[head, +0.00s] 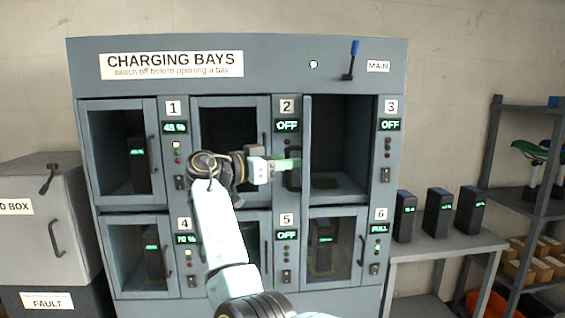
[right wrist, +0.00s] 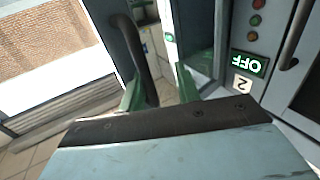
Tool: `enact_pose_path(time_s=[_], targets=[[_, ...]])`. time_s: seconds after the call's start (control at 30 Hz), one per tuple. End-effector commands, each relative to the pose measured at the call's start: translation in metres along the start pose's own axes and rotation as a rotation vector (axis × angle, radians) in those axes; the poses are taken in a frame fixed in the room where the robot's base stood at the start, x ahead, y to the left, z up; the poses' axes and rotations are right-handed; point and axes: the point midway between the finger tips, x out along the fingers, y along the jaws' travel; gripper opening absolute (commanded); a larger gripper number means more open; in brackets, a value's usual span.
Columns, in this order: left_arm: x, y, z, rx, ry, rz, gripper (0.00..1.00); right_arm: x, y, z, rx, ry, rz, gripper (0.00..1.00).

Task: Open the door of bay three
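Bay three (head: 341,184) is at the top right of the charging cabinet, its display (head: 389,125) reading OFF. Its interior is exposed and looks empty. Its door (head: 306,140) stands swung out on the left side, seen nearly edge-on. The dark door handle (head: 293,172) is beside my right gripper (head: 287,163). In the right wrist view the handle (right wrist: 138,48) reaches down by the left green finger, with a clear gap to the other finger, so my right gripper (right wrist: 160,90) is open. Whether a finger touches the handle I cannot tell. My left gripper is not in view.
Bay two's display (head: 287,125) and bay five's display (head: 286,235) read OFF. The MAIN lever (head: 352,60) is on top. A table (head: 440,243) with several batteries and a shelf (head: 540,206) stand right. A grey box (head: 40,235) stands left.

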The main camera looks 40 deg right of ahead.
Motion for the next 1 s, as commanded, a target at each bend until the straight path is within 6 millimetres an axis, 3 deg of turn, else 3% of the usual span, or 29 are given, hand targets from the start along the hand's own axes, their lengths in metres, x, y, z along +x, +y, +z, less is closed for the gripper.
enact_pose_path(time_s=[0.37, 0.8, 1.0], targets=[[0.001, 0.002, -0.001, 0.0, 0.002, 0.003, 0.36, -0.012, -0.001, 0.001, -0.002, 0.001, -0.005, 0.32], [0.003, -0.006, 0.004, 0.005, -0.007, -0.008, 0.36, -0.104, 0.0, -0.001, -0.001, 0.002, -0.007, 0.32], [0.003, -0.006, 0.004, 0.005, -0.007, -0.007, 0.36, -0.131, 0.0, -0.001, -0.001, 0.001, -0.005, 0.32]])
